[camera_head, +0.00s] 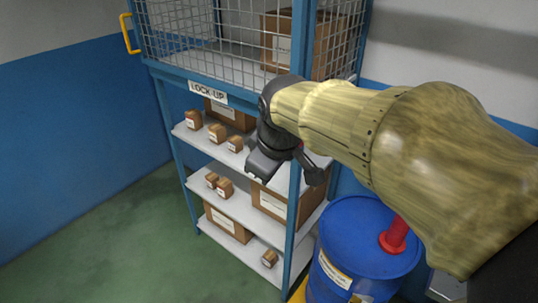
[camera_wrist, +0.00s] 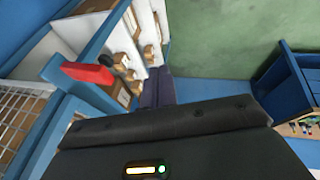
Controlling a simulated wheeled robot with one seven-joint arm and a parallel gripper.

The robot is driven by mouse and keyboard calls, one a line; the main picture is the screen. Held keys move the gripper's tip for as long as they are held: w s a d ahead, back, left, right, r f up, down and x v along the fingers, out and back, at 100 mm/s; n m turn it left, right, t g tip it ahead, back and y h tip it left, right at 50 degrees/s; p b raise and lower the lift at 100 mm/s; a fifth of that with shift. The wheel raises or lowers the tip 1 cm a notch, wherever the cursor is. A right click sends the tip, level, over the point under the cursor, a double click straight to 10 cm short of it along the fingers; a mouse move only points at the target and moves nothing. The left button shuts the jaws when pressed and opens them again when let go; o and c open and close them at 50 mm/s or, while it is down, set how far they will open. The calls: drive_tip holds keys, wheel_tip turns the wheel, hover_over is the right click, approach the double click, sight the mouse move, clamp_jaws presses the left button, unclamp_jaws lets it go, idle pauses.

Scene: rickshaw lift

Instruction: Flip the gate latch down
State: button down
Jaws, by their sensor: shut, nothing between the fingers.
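The latch appears in the wrist view as a red bar (camera_wrist: 88,73) on the blue post below the wire cage, with a black rounded end beside it. It stands out sideways from the post. In the head view my wrist hides most of it, and only a speck of red shows beside the post. My gripper (camera_head: 262,166) is dark, shut and empty, in front of the rack's near corner post below the cage. In the wrist view its dark body fills the bottom, to the right of the red bar. Whether it touches the latch cannot be told.
The blue rack has a wire cage (camera_head: 240,45) on top, with a LOCK UP sign (camera_head: 208,92) and yellow handle (camera_head: 130,33). White shelves (camera_head: 188,135) below hold cardboard boxes. A blue drum (camera_head: 345,235) stands close at right. The green floor (camera_head: 120,230) at left is clear.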

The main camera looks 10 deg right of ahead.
drive_tip(key=shift+s+a+r, duration=0.3)
drive_tip(key=shift+s+a, duration=0.1)
drive_tip(key=shift+s, duration=0.25)
drive_tip(key=shift+s+a+r, duration=0.25)
drive_tip(key=shift+s+a, duration=0.1)
drive_tip(key=shift+s, duration=0.25)
drive_tip(key=s+d+f+m+p, duration=0.1)
drive_tip(key=f+m, duration=0.1)
drive_tip(key=f, duration=0.3)
drive_tip(key=s+d+f+m+g+p, duration=0.1)
drive_tip(key=d+f+m, duration=0.1)
drive_tip(key=f, duration=0.3)
drive_tip(key=s+d+f+m+g+p, duration=0.1)
drive_tip(key=f+m+p, duration=0.1)
drive_tip(key=f+m, duration=0.2)
wheel_tip(320, 180, down, 2)
drive_tip(key=shift+s+d+f, duration=0.1)
drive_tip(key=shift+s+d, duration=0.2)
drive_tip(key=shift+d, duration=0.1)
